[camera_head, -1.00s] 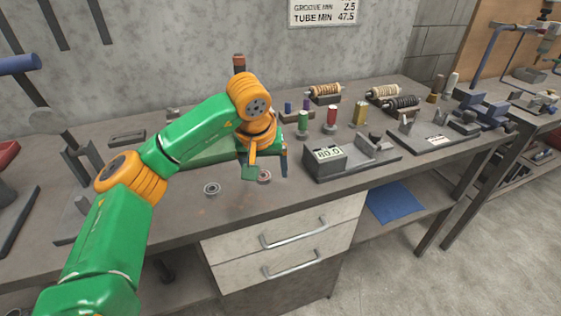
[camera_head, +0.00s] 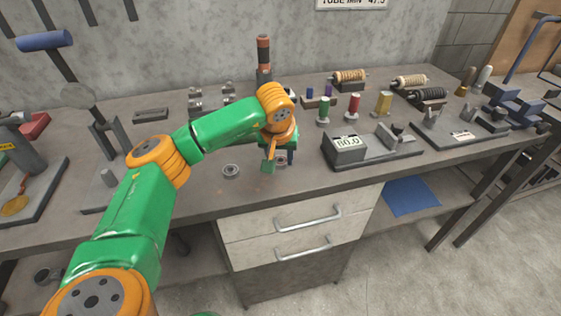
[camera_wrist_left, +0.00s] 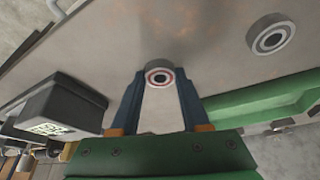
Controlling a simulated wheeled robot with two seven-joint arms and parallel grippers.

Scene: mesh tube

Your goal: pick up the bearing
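My left gripper (camera_head: 280,164) points down close over the bench top, its two fingers apart. In the left wrist view, a small round bearing (camera_wrist_left: 160,78) with a red ring lies between the fingertips of the left gripper (camera_wrist_left: 160,82). Narrow gaps seem to show beside it, and I cannot tell whether a finger touches it. In the head view the gripper hides this bearing. A second, grey bearing (camera_head: 231,171) lies on the bench left of the gripper, and it also shows in the left wrist view (camera_wrist_left: 270,38). My right gripper is out of view.
A device with an 80.0 display (camera_head: 348,144) stands right of the gripper. Green, red and yellow spools (camera_head: 352,107) stand behind it. A dark post with a copper band (camera_head: 263,62) rises at the back. The bench front around the grey bearing is clear.

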